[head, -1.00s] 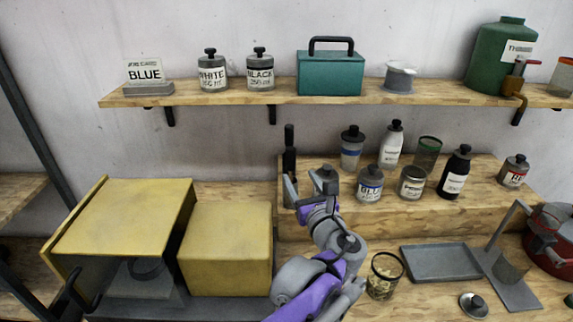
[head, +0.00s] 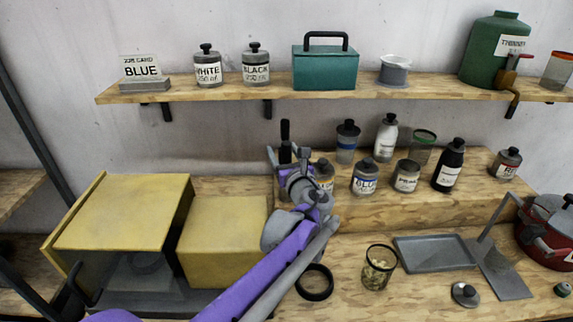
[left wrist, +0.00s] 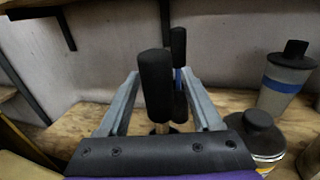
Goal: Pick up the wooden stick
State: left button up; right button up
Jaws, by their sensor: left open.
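In the left wrist view, a stick with a thick black grip (left wrist: 156,85) stands upright between the fingers. A bit of pale wood shows below the grip, so it looks like the wooden stick. A second black-topped stick (left wrist: 178,48) with a blue part stands just behind it. In the head view one dark upright grip (head: 285,130) shows above my left gripper (head: 280,156); I cannot tell which stick it is. My left gripper is open, its fingers (left wrist: 160,100) on either side of the near stick without closing on it. The lower ends are hidden. My right gripper is out of view.
Several bottles share the raised wooden step (head: 400,207). A yellow box (head: 225,240) is at left, and a glass jar (head: 378,268) and black ring (head: 314,282) are in front.

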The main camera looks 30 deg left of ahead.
pick_arm(q)
jog(key=shift+s, duration=0.1)
grip_shut()
jog(key=shift+r, duration=0.1)
notch_tip(320, 180, up, 10)
jog(key=shift+p, duration=0.4)
jog(key=c, duration=0.8)
grip_release()
grip_shut()
